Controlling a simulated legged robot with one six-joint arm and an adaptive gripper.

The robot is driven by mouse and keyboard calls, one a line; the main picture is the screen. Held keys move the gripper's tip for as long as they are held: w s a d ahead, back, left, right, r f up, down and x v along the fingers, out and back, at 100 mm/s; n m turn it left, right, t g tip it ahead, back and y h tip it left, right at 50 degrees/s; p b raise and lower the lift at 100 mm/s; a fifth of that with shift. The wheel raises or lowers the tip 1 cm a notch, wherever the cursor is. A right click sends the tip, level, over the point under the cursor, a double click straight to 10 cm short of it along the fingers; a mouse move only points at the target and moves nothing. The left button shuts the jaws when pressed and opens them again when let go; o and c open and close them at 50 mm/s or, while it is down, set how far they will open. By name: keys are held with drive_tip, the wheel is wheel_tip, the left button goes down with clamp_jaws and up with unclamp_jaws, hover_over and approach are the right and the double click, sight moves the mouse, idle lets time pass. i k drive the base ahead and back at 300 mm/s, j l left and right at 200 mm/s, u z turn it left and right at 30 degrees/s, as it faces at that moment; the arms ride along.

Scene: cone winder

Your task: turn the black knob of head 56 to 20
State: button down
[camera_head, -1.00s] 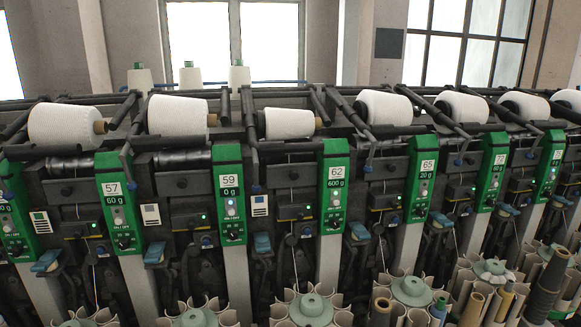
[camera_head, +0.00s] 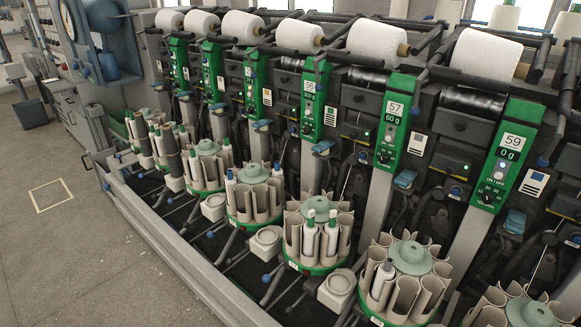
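The green panel of head 56 (camera_head: 315,97) stands upright on the machine, a little right of centre in the head view. My gripper does not show in this view.
Panel 57 (camera_head: 392,130) and panel 59 (camera_head: 505,155) stand to the right, with more green panels to the left. Round bobbin magazines (camera_head: 318,240) and grey boxes (camera_head: 338,288) stand out in front of the heads. Open floor (camera_head: 70,250) lies at the left.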

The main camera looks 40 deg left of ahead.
sight(306, 131)
drive_tip(key=l+u, duration=0.1)
drive_tip(key=u, duration=0.3)
drive_tip(key=k+l+u, duration=0.1)
drive_tip(key=u, duration=0.3)
drive_tip(key=l+u, duration=0.1)
drive_tip(key=u, duration=0.35)
drive_tip(key=k+u, duration=0.15)
drive_tip(key=u, duration=0.25)
drive_tip(key=i+j+z, duration=0.3)
drive_tip(key=i+j, duration=0.15)
drive_tip(key=j, duration=0.25)
drive_tip(key=i+j+z, duration=0.15)
drive_tip(key=j, duration=0.2)
drive_tip(key=i+j+z, duration=0.1)
drive_tip(key=j, duration=0.3)
drive_tip(key=i+j+z, duration=0.15)
drive_tip(key=j, duration=0.25)
drive_tip(key=i+j+z, duration=0.15)
drive_tip(key=j, duration=0.3)
drive_tip(key=i+j+z, duration=0.15)
drive_tip(key=j, duration=0.3)
drive_tip(key=i+j+z, duration=0.15)
drive_tip(key=j, duration=0.3)
